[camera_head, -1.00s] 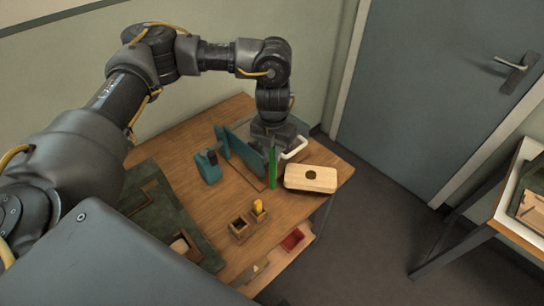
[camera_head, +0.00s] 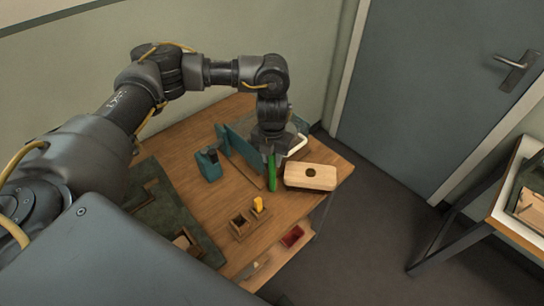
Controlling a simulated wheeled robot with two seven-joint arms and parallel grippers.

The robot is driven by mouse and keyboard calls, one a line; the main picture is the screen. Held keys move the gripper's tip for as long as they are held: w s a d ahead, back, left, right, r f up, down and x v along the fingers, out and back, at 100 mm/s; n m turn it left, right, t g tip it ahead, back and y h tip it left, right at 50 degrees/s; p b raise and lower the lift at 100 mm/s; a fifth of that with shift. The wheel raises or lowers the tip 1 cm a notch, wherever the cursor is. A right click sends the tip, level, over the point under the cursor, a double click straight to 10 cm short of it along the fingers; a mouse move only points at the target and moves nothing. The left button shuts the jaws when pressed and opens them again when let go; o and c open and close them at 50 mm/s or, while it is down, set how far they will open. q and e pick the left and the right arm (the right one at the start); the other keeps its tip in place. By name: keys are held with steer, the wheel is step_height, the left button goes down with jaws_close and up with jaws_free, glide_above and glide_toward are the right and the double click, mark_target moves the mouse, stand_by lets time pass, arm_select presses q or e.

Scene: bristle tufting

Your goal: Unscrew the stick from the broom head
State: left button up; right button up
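A pale wooden block (camera_head: 322,179) with a dark round hole in its top lies near the right end of the wooden table; it looks like the broom head. A narrow green piece (camera_head: 271,174) shows just left of the block, under my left gripper (camera_head: 272,150). I cannot tell whether this green piece is the stick. My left gripper points down above that spot, and its fingertips are too dark and small to read. No long stick shows clearly. My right gripper is not in view.
Teal upright panels (camera_head: 241,150) stand left of the gripper, beside a teal block (camera_head: 208,166). A white handle-like loop (camera_head: 298,145) is behind the block. Small wooden boxes (camera_head: 240,226), one with a yellow piece (camera_head: 258,204), sit at the front. A red tray (camera_head: 292,237) lies below.

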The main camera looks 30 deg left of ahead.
arm_select(q)
steer(key=shift+r, duration=0.2)
step_height(320, 180, up, 12)
steer(key=b, duration=0.1)
steer(key=shift+b, duration=0.4)
